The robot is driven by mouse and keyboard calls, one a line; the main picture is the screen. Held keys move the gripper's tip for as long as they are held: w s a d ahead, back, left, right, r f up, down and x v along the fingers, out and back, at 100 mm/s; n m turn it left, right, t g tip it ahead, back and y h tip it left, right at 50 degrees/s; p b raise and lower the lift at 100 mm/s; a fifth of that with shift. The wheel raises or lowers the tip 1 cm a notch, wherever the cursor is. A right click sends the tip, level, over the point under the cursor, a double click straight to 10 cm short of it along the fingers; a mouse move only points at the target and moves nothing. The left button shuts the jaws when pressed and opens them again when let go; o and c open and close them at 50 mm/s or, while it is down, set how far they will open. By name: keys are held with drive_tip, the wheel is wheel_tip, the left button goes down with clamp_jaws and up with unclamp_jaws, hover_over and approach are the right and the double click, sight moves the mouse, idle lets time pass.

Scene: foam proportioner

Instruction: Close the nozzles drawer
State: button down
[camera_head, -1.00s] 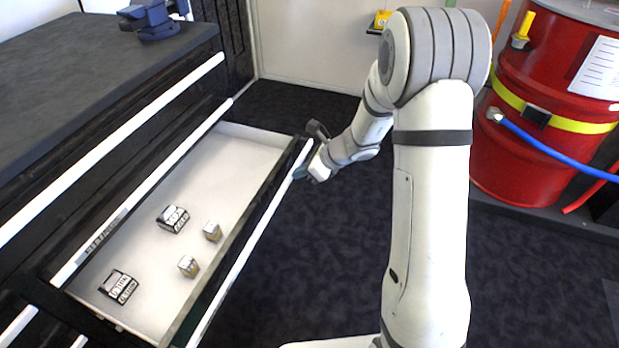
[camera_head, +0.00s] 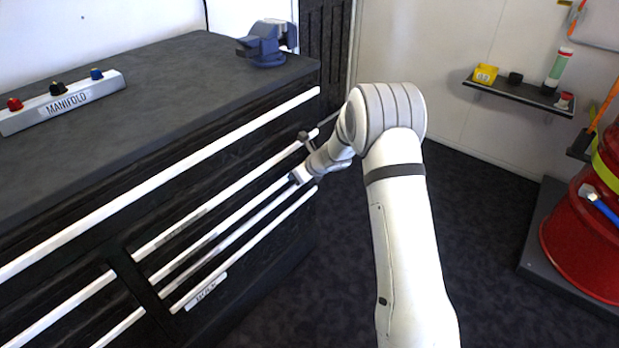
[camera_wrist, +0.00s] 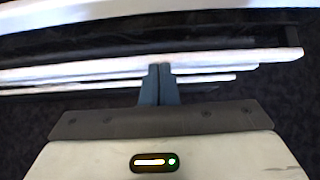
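The drawer I take to be the nozzles drawer is now pushed into the black cabinet (camera_head: 200,130). Its white handle strip (camera_head: 240,222) lies among the other strips in the head view, and its inside is hidden. I cannot tell whether it is fully flush, and its label is too small to read. My gripper (camera_head: 294,179) is at the right end of that strip, touching or very close to it. In the wrist view, my gripper's two blue-grey fingers (camera_wrist: 160,68) are together with nothing between them, against or just before a white strip (camera_wrist: 220,59).
The cabinet top carries a blue vise (camera_head: 265,45) and a manifold block (camera_head: 65,100). A wall shelf (camera_head: 515,92) holds small items, and a red drum (camera_head: 585,240) stands at the right. Dark floor (camera_head: 480,240) is free between cabinet and drum.

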drive_tip(key=shift+w+a+r, duration=0.2)
drive_tip(key=shift+w+a, duration=0.3)
drive_tip(key=shift+w, duration=0.25)
drive_tip(key=shift+f, duration=0.1)
